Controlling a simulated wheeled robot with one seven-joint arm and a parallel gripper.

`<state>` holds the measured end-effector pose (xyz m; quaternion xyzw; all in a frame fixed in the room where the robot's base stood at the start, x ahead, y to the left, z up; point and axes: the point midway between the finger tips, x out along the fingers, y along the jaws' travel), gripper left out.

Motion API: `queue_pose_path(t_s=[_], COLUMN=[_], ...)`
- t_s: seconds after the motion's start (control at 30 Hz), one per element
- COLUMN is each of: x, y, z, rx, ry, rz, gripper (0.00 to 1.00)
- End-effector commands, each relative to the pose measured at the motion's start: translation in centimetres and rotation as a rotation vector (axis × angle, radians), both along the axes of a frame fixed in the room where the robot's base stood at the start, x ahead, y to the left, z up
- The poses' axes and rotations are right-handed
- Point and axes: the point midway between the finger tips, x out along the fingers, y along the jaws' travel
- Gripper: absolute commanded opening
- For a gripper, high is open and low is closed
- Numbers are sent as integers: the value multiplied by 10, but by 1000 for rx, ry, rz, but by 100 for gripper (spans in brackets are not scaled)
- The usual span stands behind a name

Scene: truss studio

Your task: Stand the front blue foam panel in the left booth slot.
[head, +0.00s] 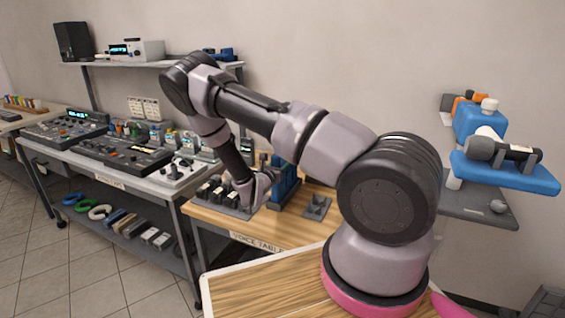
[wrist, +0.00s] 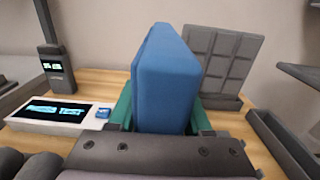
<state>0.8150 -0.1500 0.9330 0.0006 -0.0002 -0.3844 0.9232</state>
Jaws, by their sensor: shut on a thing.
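A blue foam panel (wrist: 165,80) stands tall in the middle of the wrist view. My gripper (wrist: 162,118) is shut on it, with a green finger at each side of its lower part. In the head view my gripper (head: 262,188) is low over the wooden table (head: 228,222), beside blue upright pieces (head: 286,182). I cannot tell there which piece is the held one. A dark grey panel with a grid of pads (wrist: 222,62) stands behind and right of the held panel. The left booth slot cannot be made out; the panel's lower edge is hidden.
A white unit with lit displays (wrist: 55,114) and a dark handheld device (wrist: 54,62) are left of the panel. A long grey tray (wrist: 285,145) lies at right. In the head view, a mixer bench (head: 120,160) is at left and a blue shelf (head: 510,172) at right.

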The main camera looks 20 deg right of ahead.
Motion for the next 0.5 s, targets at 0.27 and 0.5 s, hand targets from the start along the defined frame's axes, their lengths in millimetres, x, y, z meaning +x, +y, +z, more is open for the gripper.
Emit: queue_pose_path(t_s=[0.27, 0.5], x=[0, 0], y=[0, 0], z=[-4, -4], rx=[1, 0], ry=[-1, 0], rz=[0, 0], gripper=[62, 62])
